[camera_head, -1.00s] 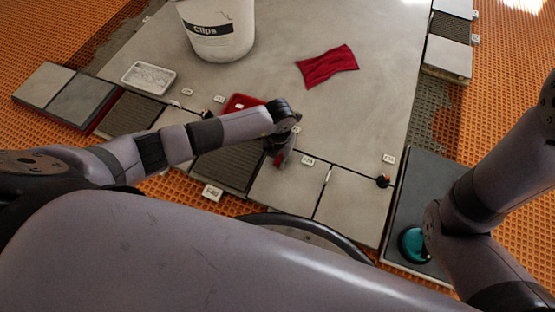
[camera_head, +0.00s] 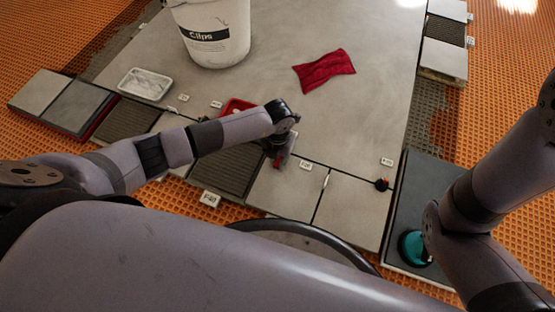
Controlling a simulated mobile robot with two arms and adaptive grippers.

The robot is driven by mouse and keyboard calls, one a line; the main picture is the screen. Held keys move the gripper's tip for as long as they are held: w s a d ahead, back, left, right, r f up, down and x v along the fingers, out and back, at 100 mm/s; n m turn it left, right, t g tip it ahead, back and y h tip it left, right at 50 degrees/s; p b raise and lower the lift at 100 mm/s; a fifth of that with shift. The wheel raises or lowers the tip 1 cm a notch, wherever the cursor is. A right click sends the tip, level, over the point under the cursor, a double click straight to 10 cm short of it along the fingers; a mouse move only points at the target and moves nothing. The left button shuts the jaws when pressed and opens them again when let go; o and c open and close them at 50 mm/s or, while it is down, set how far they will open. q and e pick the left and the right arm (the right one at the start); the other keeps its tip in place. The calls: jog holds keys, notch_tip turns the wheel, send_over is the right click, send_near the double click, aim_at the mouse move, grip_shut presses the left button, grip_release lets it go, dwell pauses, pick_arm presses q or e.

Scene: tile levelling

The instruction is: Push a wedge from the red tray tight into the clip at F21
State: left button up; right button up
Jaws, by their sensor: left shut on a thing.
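My left gripper (camera_head: 277,160) reaches in from the left and points down at the seam between the large grey slab and the front row of tiles. It is shut on a small red piece (camera_head: 277,163), which looks like a wedge and is mostly hidden by the fingers. The red tray (camera_head: 236,105) lies behind my left forearm, which covers most of it. A clip at F21 cannot be made out; the gripper covers that part of the seam. A thin white clip (camera_head: 326,181) stands in a tile joint to the right. My right gripper is out of view.
A white Clips bucket (camera_head: 212,38), a white tray (camera_head: 146,83) and a red cloth (camera_head: 324,71) are on the slab (camera_head: 370,110). A dark orange-tipped piece (camera_head: 382,184) sits at the right seam. A teal round tool (camera_head: 414,247) is on the dark tile. Mid-slab is clear.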

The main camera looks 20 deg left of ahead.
pick_arm(q)
jog(key=shift+w+b, duration=0.5)
jog(key=shift+w, duration=0.55)
dwell(0.8)
jog(key=o, duration=0.9)
jog(key=shift+s, duration=0.1)
jog(key=shift+c, duration=0.2)
